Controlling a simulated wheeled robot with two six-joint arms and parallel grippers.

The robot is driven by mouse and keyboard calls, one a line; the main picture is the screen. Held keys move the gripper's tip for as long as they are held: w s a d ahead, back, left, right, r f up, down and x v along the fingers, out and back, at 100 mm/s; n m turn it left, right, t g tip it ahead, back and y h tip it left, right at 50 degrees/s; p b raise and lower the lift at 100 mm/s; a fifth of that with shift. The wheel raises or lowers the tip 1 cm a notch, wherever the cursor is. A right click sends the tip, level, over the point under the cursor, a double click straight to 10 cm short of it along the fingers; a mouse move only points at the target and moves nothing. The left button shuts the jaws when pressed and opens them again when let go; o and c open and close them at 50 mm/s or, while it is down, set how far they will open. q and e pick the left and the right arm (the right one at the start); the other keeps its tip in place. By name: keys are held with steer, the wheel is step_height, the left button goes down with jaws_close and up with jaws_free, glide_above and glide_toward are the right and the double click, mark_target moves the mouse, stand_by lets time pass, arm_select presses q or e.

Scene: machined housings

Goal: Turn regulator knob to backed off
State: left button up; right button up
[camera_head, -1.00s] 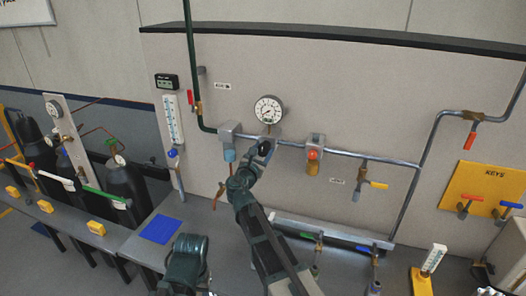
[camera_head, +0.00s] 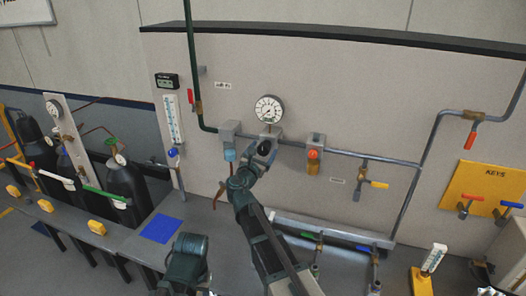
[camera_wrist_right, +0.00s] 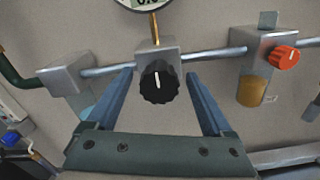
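The black regulator knob (camera_wrist_right: 159,82) with a white pointer line shows in the right wrist view, on the front of a grey block (camera_wrist_right: 157,53) on the pipe. The line points roughly up. In the head view the knob (camera_head: 264,147) shows below the round gauge. My right gripper (camera_wrist_right: 159,88) has its two blue fingers spread wide, one on each side of the knob, with visible gaps. In the head view the right gripper (camera_head: 255,158) is in front of the block and partly hides it. My left gripper cannot be made out in the head view.
A round gauge (camera_head: 269,109) sits above the block. To the right on the pipe is an orange knob (camera_wrist_right: 286,57) over a brass body. A grey block (camera_wrist_right: 65,79) is on the left. A yellow-handled valve (camera_head: 378,184) hangs farther right.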

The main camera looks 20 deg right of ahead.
steer(key=v, duration=1.3)
steer(key=shift+s+a, duration=0.25)
steer(key=shift+s, duration=0.1)
steer(key=s+d+f+m+g+y, duration=0.2)
steer(key=s+d+f+m+g, duration=0.3)
steer(key=f+m, duration=0.4)
steer(key=s+d+f+m+g+y, duration=0.25)
steer(key=s+f+m+g, duration=0.35)
steer(key=f+m, duration=0.35)
steer(key=s+a+f+m+g+y+b, duration=0.2)
steer(key=s+a+f+b, duration=0.2)
steer(key=a, duration=0.4)
steer(key=s+a+f+m+g+y+b, duration=0.2)
steer(key=s+a+f+b, duration=0.2)
steer(key=s+a+f, duration=0.3)
steer(key=shift+s+a+f, duration=0.35)
steer(key=shift+s+a, duration=0.15)
steer(key=shift+s, duration=0.5)
steer(key=shift+d, duration=0.1)
